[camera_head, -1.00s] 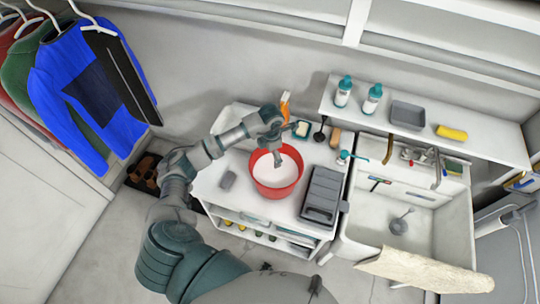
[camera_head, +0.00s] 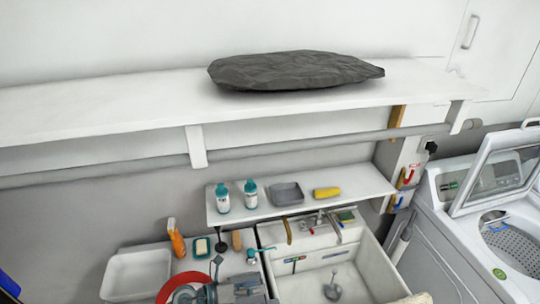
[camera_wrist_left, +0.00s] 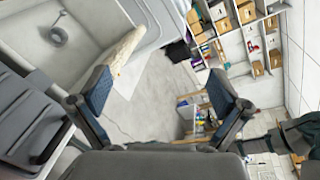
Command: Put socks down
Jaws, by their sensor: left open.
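No socks can be made out in either view. My left gripper (camera_wrist_left: 158,90) is open in the left wrist view, with its two fingers wide apart and nothing between them. My right gripper does not show.
A sink (camera_head: 325,277) stands right of the basin. A small shelf (camera_head: 300,207) holds bottles (camera_head: 251,192), a grey tray (camera_head: 286,193) and a yellow sponge (camera_head: 327,193). A dark crumpled bundle (camera_head: 295,72) lies on the upper shelf (camera_head: 110,108). An open washing machine (camera_head: 450,240) stands at right.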

